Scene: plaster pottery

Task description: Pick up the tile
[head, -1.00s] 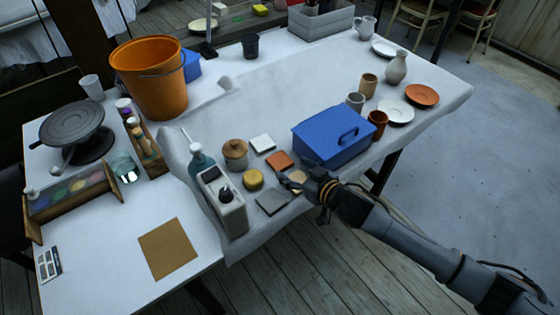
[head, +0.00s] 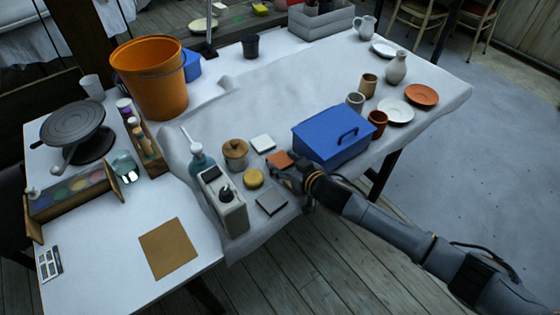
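Several small square tiles lie on the white-covered table: a white tile (head: 262,143), an orange tile (head: 278,159) and a grey tile (head: 271,203). My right gripper (head: 277,174) comes in from the right, low over the tiles, just in front of the orange one and beyond the grey one. It partly covers the orange tile's near edge. I cannot tell whether its fingers are apart or touch anything. A tan tile seen earlier is hidden at the gripper. My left gripper is not in view.
A blue toolbox (head: 333,139) stands close to the right of the gripper. A yellow round pot (head: 253,178), a lidded brown jar (head: 235,155) and a grey boxy device (head: 223,200) stand to its left. The table's middle (head: 260,100) is mostly clear.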

